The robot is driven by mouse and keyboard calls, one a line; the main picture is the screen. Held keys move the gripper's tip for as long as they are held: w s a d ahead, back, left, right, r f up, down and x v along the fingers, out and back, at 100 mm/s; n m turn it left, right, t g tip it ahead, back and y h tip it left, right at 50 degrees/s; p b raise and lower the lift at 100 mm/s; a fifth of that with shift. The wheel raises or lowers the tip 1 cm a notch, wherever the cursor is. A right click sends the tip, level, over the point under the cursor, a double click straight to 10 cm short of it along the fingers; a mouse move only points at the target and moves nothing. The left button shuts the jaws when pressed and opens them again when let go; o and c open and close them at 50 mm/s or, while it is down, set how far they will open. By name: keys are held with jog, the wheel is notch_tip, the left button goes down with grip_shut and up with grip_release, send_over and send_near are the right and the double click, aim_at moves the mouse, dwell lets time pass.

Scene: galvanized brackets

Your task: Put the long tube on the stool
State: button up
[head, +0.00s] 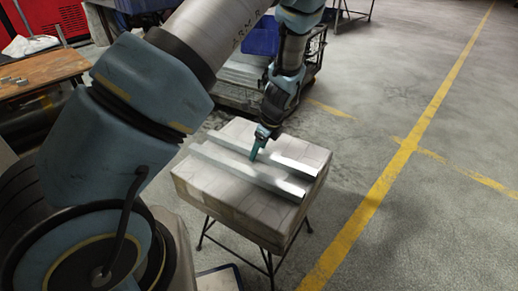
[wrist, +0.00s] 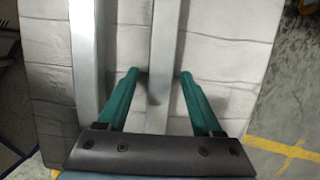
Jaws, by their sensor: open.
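Two long grey metal pieces, one far (head: 283,165) and one near (head: 245,172), lie roughly parallel on the pale stool top (head: 225,197); I cannot tell which is the long tube. My gripper (head: 255,153) is over the stool, pointing down at the pieces. In the wrist view my gripper (wrist: 160,74) is open, its two teal fingers on either side of one metal piece (wrist: 168,40) with gaps at both sides. The other piece (wrist: 86,50) lies outside the left finger. The gripper body hides the lower end of the piece between the fingers.
A cart with a blue crate (head: 262,38) stands behind the stool. A wooden table (head: 40,72) is at the left. The floor (head: 420,90) to the right is clear, with yellow lines (head: 372,205). My arm covers much of the left side.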

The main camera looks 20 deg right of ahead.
jog(key=v, duration=1.2)
jog(key=w+a+r+n+g+h, duration=0.1)
jog(key=a+r+n, duration=0.2)
jog(key=a+n, duration=0.4)
jog(key=w+a+r+n, duration=0.1)
jog(key=a+r+n, duration=0.2)
jog(key=a+n, duration=0.45)
jog(key=s+a+r+n, duration=0.2)
jog(key=s+a+n, duration=0.1)
jog(key=a+n, duration=0.3)
jog(key=s+a+r+n+h, duration=0.1)
jog(key=s+a+n, duration=0.2)
jog(key=a+n, duration=0.3)
jog(key=a+p, duration=0.1)
jog(key=a, duration=0.2)
jog(key=shift+s+a+r, duration=0.25)
jog(key=shift+s+r, duration=0.05)
jog(key=shift+r, duration=0.1)
notch_tip(320, 180, up, 16)
jog(key=p, duration=1.5)
jog(key=shift+f, duration=0.2)
